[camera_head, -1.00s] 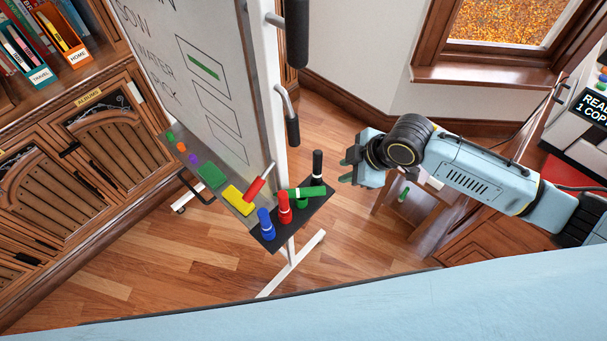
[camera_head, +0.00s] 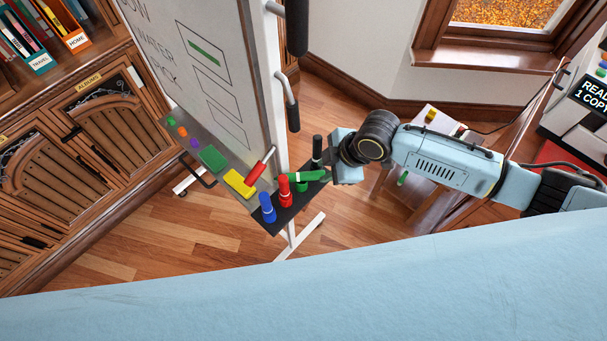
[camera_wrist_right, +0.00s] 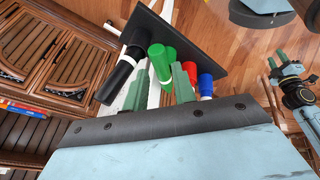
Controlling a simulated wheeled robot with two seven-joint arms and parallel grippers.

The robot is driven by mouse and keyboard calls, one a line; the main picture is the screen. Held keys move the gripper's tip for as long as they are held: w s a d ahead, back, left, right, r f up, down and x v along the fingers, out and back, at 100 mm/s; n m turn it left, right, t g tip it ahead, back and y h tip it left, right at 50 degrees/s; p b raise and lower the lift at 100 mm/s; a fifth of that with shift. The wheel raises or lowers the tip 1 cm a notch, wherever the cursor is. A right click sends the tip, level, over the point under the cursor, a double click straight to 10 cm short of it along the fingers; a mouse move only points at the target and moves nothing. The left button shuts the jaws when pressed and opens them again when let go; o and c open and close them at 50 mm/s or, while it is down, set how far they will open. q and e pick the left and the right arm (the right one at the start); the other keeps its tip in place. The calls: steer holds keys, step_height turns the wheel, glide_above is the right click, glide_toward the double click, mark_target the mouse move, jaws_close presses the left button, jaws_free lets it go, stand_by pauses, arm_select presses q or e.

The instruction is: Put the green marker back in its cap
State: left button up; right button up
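The green marker (camera_head: 308,175) lies on its side across the dark tray at the whiteboard's end, its white-banded end towards the red marker. A short green cap (camera_head: 302,187) stands under it, partly covered. My right gripper (camera_head: 328,166) is at the marker's right end. In the right wrist view, its two green fingers (camera_wrist_right: 161,85) are apart, with the green marker (camera_wrist_right: 158,66) showing between them and no clear contact. Another green piece (camera_wrist_right: 171,52), perhaps the cap, shows just behind. My left gripper (camera_wrist_right: 277,60) appears only in the right wrist view, fingers apart and empty.
The tray (camera_head: 283,222) also holds upright red (camera_head: 285,190), blue (camera_head: 267,208) and black (camera_head: 317,150) markers close by. A red-capped marker (camera_head: 258,168) leans near the whiteboard (camera_head: 230,80). A yellow eraser (camera_head: 238,183) lies on the ledge.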

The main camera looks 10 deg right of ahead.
mark_target(319, 174)
steer(key=x, duration=0.3)
steer(key=shift+w+f, duration=0.1)
steer(key=shift+f, duration=0.15)
jaws_close()
steer(key=shift+r, duration=0.15)
